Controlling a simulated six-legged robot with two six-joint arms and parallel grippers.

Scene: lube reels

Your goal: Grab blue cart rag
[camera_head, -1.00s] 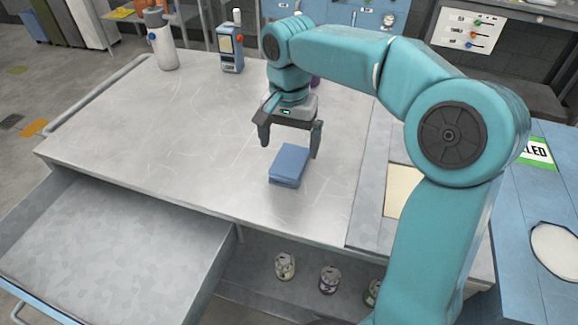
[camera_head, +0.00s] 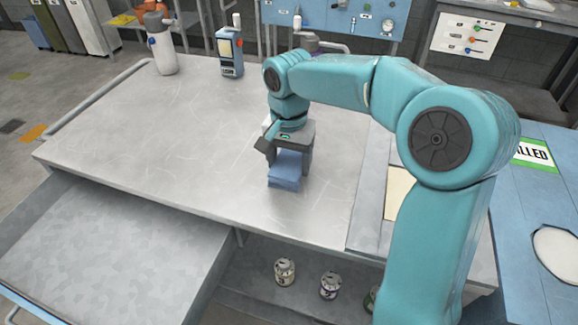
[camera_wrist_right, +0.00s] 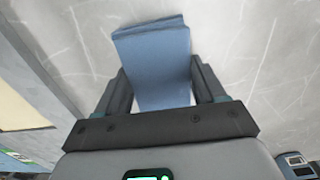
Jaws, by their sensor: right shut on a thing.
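The blue rag (camera_head: 285,170) is a folded, block-like cloth on the grey metal cart top (camera_head: 170,150), right of its middle. My right gripper (camera_head: 289,168) is down over the rag, with a finger on each side, and is shut on it. In the right wrist view the rag (camera_wrist_right: 155,55) lies between the two fingers (camera_wrist_right: 160,92) and sticks out beyond them. Part of the rag is hidden by the gripper in the head view. My left gripper is not in view.
A white bottle (camera_head: 162,45) and a blue handheld device (camera_head: 230,52) stand at the cart's back edge. An open drawer (camera_head: 110,250) juts out at the front left. Several cans (camera_head: 330,285) stand on the lower shelf. The cart top's left side is clear.

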